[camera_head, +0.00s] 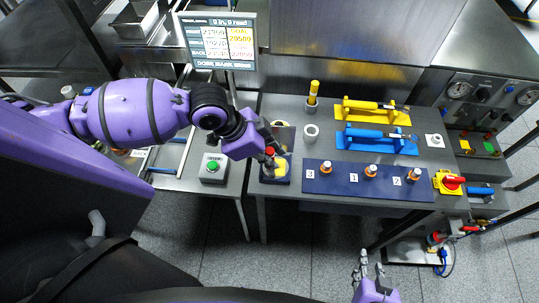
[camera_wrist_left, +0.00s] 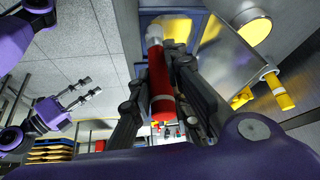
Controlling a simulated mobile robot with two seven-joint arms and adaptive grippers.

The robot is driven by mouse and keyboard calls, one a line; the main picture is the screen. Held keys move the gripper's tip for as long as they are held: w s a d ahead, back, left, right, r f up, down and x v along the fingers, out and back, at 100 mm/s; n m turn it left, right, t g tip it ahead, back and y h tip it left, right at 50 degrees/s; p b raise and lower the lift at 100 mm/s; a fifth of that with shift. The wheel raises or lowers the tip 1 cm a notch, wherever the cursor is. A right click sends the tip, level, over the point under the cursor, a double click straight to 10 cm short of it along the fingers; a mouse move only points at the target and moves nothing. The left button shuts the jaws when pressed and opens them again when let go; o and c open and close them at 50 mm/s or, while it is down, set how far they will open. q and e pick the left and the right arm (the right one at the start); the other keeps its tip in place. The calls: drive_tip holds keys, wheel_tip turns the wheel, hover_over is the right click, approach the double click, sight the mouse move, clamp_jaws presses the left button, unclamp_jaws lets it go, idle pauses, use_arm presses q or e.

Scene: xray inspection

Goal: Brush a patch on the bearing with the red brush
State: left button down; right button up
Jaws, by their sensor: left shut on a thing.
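My left gripper (camera_head: 268,155) is shut on the red brush (camera_wrist_left: 160,85), whose pale tip points at a yellow pad (camera_wrist_left: 183,30) in a dark blue frame (camera_head: 283,181). In the head view the gripper hides much of the brush, leaving a bit of red. I cannot tell whether the tip touches the pad. I cannot surely identify the bearing; a metal cylinder with a yellow round face (camera_wrist_left: 254,28) shows in the left wrist view. My right gripper (camera_head: 368,262) is empty, fingers apart, in front of the table; it also shows in the left wrist view (camera_wrist_left: 83,90).
A yellow-handled tool (camera_head: 313,92) stands upright behind a grey cup (camera_head: 311,132). Yellow (camera_head: 375,118) and blue (camera_head: 372,145) fixtures lie beyond a blue numbered panel (camera_head: 330,183). A green button box (camera_head: 213,168) is left of the gripper. A screen (camera_head: 217,45) stands behind.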

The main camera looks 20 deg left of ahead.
drive_tip(key=shift+w+r, duration=0.35)
drive_tip(key=shift+w, duration=0.15)
drive_tip(key=shift+s, duration=0.25)
idle(0.6)
drive_tip(key=shift+w, duration=0.15)
idle(0.3)
use_arm(q)
drive_tip(key=shift+w+f, duration=0.1)
drive_tip(key=shift+w+a, duration=0.25)
drive_tip(key=shift+w, duration=0.05)
drive_tip(key=shift+w+a, duration=0.3)
drive_tip(key=shift+w, duration=0.15)
use_arm(e)
drive_tip(key=shift+s+f, duration=0.45)
drive_tip(key=shift+f, duration=0.05)
drive_tip(key=shift+s, duration=0.15)
